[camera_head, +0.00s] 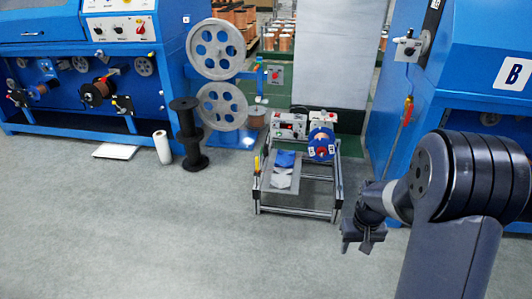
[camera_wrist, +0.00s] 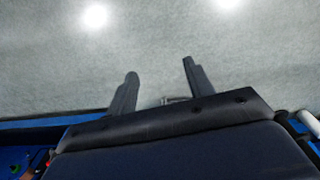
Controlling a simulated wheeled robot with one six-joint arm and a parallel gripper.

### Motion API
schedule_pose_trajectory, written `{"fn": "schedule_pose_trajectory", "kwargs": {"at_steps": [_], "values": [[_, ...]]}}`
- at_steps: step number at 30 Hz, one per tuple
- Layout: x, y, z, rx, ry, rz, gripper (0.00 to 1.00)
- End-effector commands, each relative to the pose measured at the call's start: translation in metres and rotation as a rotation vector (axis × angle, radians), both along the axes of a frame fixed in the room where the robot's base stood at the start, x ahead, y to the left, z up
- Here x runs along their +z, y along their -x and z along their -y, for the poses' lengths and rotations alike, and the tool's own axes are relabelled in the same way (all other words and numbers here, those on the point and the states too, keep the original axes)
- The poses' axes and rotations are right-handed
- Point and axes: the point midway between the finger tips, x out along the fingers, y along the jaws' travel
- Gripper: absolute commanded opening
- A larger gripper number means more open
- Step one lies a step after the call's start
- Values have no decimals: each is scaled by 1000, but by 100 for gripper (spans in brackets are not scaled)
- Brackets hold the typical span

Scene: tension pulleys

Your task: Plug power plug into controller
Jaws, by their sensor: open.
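A small grey control box with a red button and knobs (camera_head: 291,126), which looks like the controller, sits at the back of a low metal frame (camera_head: 338,190). I cannot make out the power plug or a socket at this size. My gripper (camera_head: 360,246) hangs to the right of the frame's front corner, apart from it. In the wrist view my gripper (camera_wrist: 159,72) shows two dark fingers spread apart with nothing between them, against plain grey.
The frame also carries a blue spool unit (camera_head: 321,143) and blue and white items on a grey plate (camera_head: 283,171). A black reel (camera_head: 188,136) and a white roll (camera_head: 162,147) stand left. Blue machines flank both sides. The front floor (camera_head: 150,240) is clear.

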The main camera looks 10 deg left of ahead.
Motion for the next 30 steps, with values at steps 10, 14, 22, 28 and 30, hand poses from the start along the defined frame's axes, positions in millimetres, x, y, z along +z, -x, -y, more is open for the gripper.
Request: {"fn": "schedule_pose_trajectory", "kwargs": {"at_steps": [10,14,22,28,30], "values": [[-165,-61,5,56,6,-21,50],[-198,-69,5,67,7,-22,50],[-214,-72,6,74,7,-22,50],[-213,-72,6,74,7,-22,46],[-213,-72,6,74,7,-22,40]]}}
